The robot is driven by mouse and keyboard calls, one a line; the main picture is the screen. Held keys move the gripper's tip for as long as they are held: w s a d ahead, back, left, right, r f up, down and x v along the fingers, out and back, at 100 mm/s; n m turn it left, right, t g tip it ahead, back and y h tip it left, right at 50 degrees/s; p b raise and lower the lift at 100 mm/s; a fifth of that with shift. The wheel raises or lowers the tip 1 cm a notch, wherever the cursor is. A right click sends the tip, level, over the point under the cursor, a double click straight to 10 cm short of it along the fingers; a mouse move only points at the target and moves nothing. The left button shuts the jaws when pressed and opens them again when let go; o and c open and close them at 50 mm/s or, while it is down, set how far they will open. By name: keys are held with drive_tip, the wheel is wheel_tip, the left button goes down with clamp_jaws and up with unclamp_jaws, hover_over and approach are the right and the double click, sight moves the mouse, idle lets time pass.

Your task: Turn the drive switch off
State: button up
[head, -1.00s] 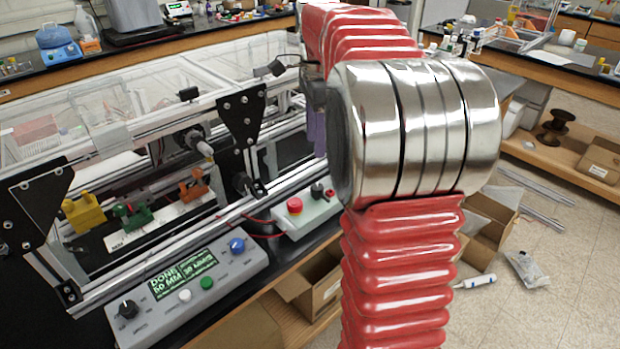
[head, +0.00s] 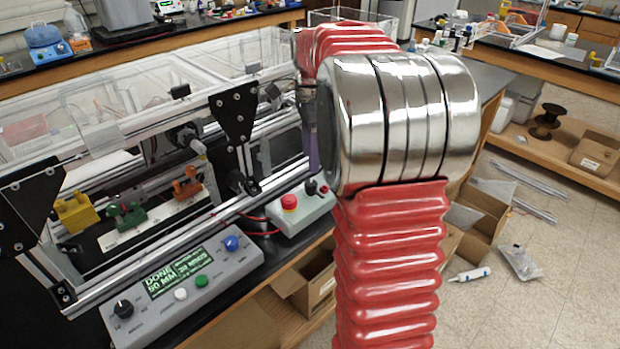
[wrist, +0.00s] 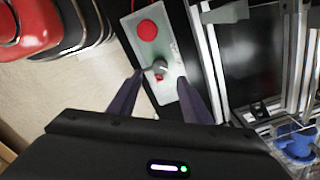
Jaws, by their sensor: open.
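The drive switch is a dark knob (head: 311,187) on a light grey box (head: 294,222), next to a red mushroom button (head: 289,202). In the wrist view the knob (wrist: 159,66) lies between the fingertips of my open gripper (wrist: 160,77), with the red button (wrist: 147,30) beyond it. A small red part shows beside the knob. The fingers are purple and nothing is held between them. In the head view one purple finger (head: 312,150) shows just above the knob; my arm hides the rest. I cannot tell whether the fingers touch the knob.
A larger grey control panel (head: 205,290) with a lit display reading "DONE 50 MM" (head: 178,272) stands to the left. Aluminium rails and black plates (head: 236,125) of the frame run behind the box. Open cardboard boxes (head: 310,285) sit below the bench edge.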

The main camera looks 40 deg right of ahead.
sight(311, 183)
wheel_tip(311, 183, down, 8)
idle(0.4)
drive_tip(key=c, duration=1)
drive_tip(key=shift+a, duration=0.1)
drive_tip(key=shift+c, duration=0.2)
